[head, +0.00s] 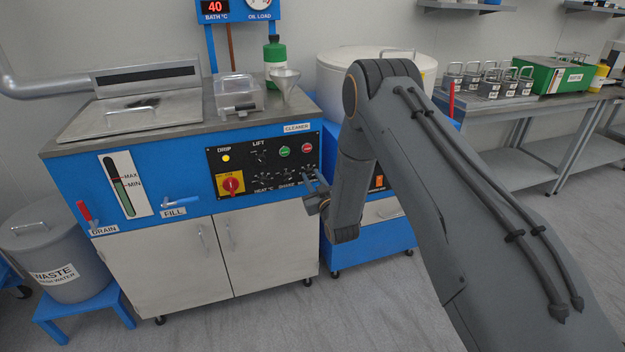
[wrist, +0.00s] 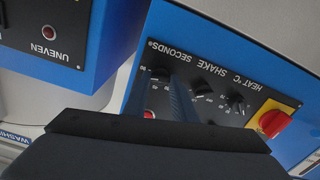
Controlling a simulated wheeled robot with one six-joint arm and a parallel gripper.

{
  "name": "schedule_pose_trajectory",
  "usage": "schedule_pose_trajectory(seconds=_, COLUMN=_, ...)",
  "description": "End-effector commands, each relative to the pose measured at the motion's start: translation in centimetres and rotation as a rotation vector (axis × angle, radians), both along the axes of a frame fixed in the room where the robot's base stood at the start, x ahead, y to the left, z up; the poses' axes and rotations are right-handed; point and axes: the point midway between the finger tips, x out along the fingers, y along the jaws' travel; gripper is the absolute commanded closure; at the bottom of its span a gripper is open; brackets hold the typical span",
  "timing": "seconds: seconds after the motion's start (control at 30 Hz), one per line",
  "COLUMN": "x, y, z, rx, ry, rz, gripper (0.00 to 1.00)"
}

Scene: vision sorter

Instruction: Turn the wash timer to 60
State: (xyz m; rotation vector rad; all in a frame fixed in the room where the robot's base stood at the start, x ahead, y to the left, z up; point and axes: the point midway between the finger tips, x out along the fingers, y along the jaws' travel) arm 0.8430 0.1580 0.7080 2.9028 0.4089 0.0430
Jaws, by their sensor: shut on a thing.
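The black control panel (head: 262,163) is on the front of the blue cleaner cabinet. Its lower row has the HEAT, SHAKE and seconds dials. My gripper (head: 316,188) is at the panel's lower right corner, at the seconds dial, and is shut on it. In the wrist view the panel is upside down, and the wash timer knob (wrist: 160,73) is at its left end under the SECONDS label, at my fingertips. The fingers and the dark gripper body hide much of the knob. I cannot read its pointer or setting.
The red and yellow main switch (head: 231,184) is left of the dials. Green (head: 284,151) and red (head: 306,147) buttons sit above them. A blue FILL lever (head: 182,202) is further left. Another blue unit (head: 395,236) stands close on the right.

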Motion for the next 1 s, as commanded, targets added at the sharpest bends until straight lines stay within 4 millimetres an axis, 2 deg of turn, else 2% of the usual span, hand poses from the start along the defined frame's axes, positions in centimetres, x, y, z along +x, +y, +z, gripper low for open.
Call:
schedule_pose_trajectory(seconds=0.5, x=-0.03, y=0.16, z=-0.07, rx=-0.394, ry=-0.114, rz=0.0, gripper=0.98)
schedule_pose_trajectory(seconds=1.0, x=-0.08, y=0.2, z=-0.09, rx=-0.549, ry=-0.158, rz=0.001, gripper=0.98)
